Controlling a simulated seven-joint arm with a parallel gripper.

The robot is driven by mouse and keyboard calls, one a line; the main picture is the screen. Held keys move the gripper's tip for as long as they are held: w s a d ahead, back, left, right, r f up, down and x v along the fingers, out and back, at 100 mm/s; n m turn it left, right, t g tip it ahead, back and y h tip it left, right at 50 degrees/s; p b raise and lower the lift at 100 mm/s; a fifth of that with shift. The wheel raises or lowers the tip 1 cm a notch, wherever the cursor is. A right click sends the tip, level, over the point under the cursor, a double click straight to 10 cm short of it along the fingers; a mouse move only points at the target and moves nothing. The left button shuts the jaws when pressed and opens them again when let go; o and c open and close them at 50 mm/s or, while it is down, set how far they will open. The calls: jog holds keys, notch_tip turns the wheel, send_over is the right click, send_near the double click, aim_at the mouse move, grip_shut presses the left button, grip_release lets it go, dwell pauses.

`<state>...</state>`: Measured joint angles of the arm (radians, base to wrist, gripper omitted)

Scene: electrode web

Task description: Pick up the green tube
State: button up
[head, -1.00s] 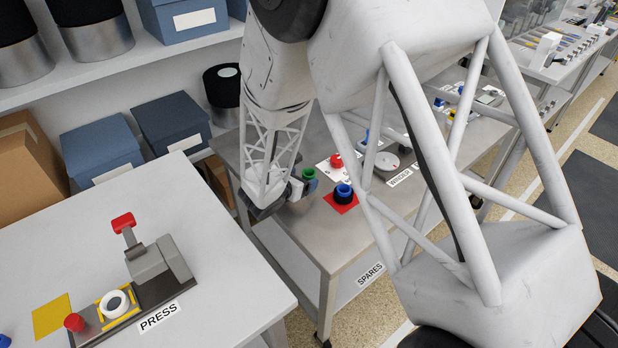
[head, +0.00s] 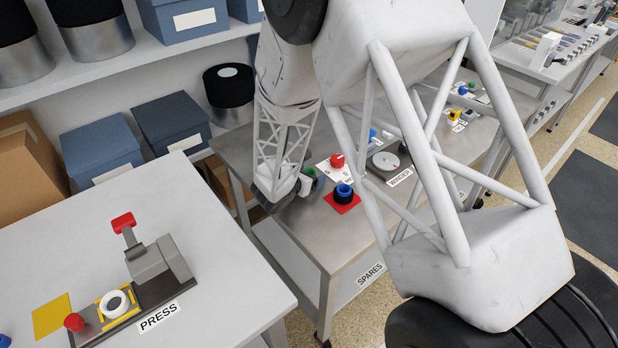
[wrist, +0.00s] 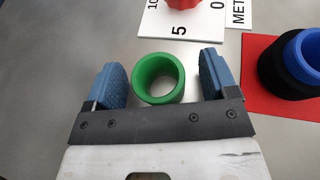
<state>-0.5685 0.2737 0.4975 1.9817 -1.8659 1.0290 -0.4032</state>
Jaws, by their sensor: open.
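The green tube (wrist: 159,96) is a short, hollow ring in the wrist view, its open end facing the camera. My gripper (wrist: 162,80) is open, with one blue-padded finger on each side of the tube and a visible gap on both sides. The tube sits between the fingers, nearer the left one. In the head view the green tube (head: 309,172) is mostly hidden behind my gripper and wrist, on the grey metal table.
A black roll with a blue core (head: 344,193) stands on a red mat (head: 343,208) right of the tube. A red knob (head: 337,161) sits on a white marked card (wrist: 180,27) beyond it. A winder disc (head: 386,161) is farther right. Bare table lies left.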

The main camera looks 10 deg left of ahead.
jog(key=c, duration=1)
jog(key=shift+r, duration=0.1)
jog(key=shift+r, duration=0.7)
notch_tip(320, 180, up, 2)
jog(key=s+d, duration=0.2)
jog(key=s, duration=0.3)
jog(key=s+d+r, duration=0.1)
jog(key=s, duration=0.4)
jog(key=s+d, duration=0.2)
jog(key=s, duration=0.3)
jog(key=shift+d+r, duration=0.2)
jog(key=shift+d, duration=0.1)
